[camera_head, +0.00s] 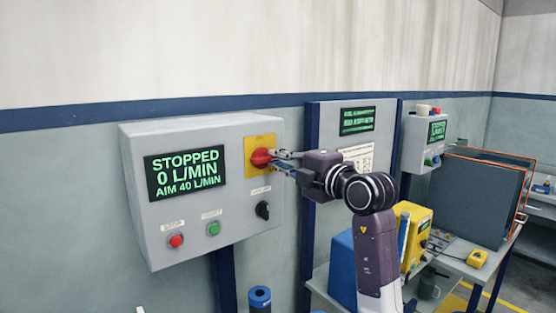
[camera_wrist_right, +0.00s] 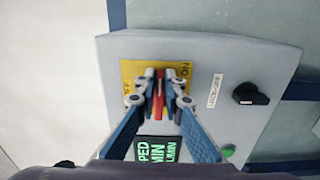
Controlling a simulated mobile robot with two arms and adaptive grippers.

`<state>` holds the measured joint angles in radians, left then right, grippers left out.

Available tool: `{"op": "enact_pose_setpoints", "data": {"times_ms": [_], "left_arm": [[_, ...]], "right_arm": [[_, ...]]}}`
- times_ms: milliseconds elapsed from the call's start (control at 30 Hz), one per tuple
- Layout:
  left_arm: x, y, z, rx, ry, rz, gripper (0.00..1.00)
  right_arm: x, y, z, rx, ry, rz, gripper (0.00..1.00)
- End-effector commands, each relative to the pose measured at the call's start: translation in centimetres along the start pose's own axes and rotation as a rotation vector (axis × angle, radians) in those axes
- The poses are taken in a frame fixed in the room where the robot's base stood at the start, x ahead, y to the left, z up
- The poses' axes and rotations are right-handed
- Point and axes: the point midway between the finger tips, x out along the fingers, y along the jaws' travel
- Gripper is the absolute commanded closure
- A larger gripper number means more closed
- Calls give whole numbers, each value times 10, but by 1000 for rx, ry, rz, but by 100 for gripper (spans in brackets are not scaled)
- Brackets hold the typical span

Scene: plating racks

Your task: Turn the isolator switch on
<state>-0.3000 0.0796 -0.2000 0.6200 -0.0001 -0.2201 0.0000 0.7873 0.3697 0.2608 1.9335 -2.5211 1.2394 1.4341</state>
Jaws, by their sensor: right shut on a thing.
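The isolator switch is a red knob (camera_head: 260,157) on a yellow plate (camera_head: 250,146) at the upper right of a grey control box (camera_head: 135,200). My right gripper (camera_head: 272,157) reaches in from the right and is shut on the red knob. In the right wrist view the red knob (camera_wrist_right: 158,98) sits between the two fingertips (camera_wrist_right: 159,92), in front of the yellow plate (camera_wrist_right: 130,70), which has lettering partly hidden by the fingers. The box's display (camera_head: 185,172) reads STOPPED, 0 L/MIN, AIM 40 L/MIN. My left gripper is not in view.
Below the display are a red button (camera_head: 176,241) and a green button (camera_head: 213,228). A black selector knob (camera_head: 262,210) is below the isolator. To the right are a second panel (camera_head: 325,125), another control box (camera_head: 415,140) and a bench (camera_head: 470,268) with a yellow device (camera_head: 415,232).

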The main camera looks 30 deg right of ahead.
Motion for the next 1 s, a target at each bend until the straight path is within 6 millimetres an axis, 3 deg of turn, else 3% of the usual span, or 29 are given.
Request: {"op": "enact_pose_setpoints", "data": {"times_ms": [100,133,300,633,767,1000], "left_arm": [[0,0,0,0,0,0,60],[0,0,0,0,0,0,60],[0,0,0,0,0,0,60],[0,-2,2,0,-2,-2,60],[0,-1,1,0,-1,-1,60],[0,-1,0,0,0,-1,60]], "right_arm": [[0,-1,0,2,-1,-1,100],[0,-1,0,2,-1,-1,90],[0,-1,0,1,0,-1,74],[-4,0,1,0,-1,0,74],[-20,0,1,0,-1,0,74],[-72,0,1,-1,-2,0,74]]}}
